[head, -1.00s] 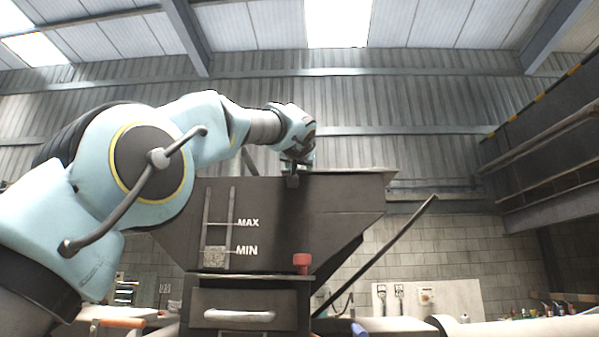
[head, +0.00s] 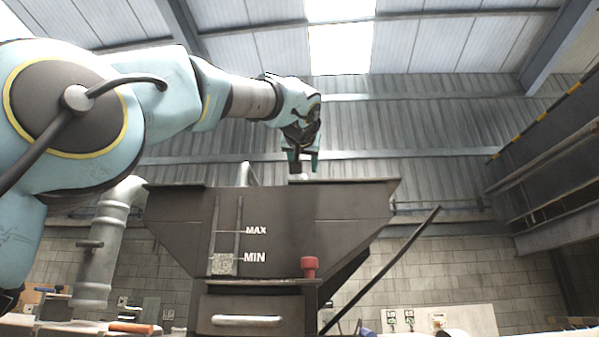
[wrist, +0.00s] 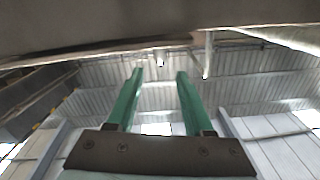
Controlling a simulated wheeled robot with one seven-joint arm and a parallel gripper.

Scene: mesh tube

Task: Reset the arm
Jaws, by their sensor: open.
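My gripper (head: 302,168) hangs from my pale blue arm just above the top rim of a dark hopper in the head view. Its two green fingers point down and stand apart. In the wrist view the gripper (wrist: 158,75) shows both green fingers spread, with nothing between them. Beyond them are the corrugated wall and roof.
The dark hopper (head: 290,222) stands in the middle, with MAX and MIN marks, a gauge window and a red knob (head: 310,267). A dark rod (head: 385,268) slopes up on its right. A grey pipe (head: 108,240) stands at left.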

